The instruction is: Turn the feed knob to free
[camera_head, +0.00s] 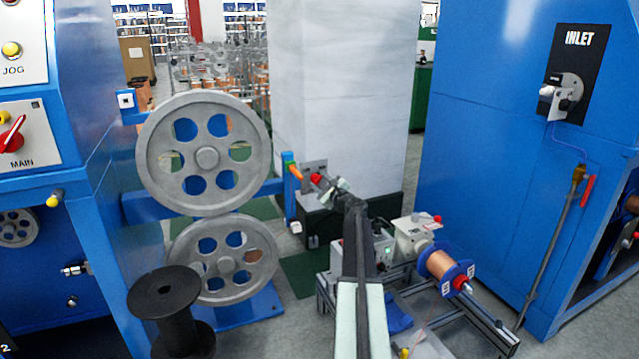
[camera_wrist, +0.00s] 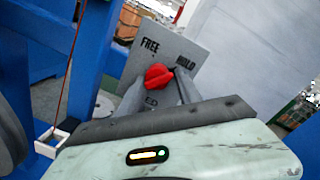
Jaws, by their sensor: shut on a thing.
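The red feed knob (camera_wrist: 158,76) sits on a grey plate (camera_wrist: 190,50) in the wrist view. The plate reads FREE at upper left and HOLD at upper right; a lower label ending in "ED" is partly hidden by my gripper. My gripper (camera_wrist: 160,84) has a finger on each side of the knob and is shut on it. Which label the knob points to, I cannot tell. In the head view the knob (camera_head: 317,178) shows small and red at the end of my arm, with my gripper (camera_head: 324,184) at it.
Two large grey pulleys (camera_head: 206,158) stand left of the plate, with a black spool (camera_head: 164,293) in front. A copper spool (camera_head: 440,264) on a metal frame stands right of my arm. A blue INLET cabinet (camera_head: 480,160) is at right; a pale column (camera_head: 345,90) stands behind.

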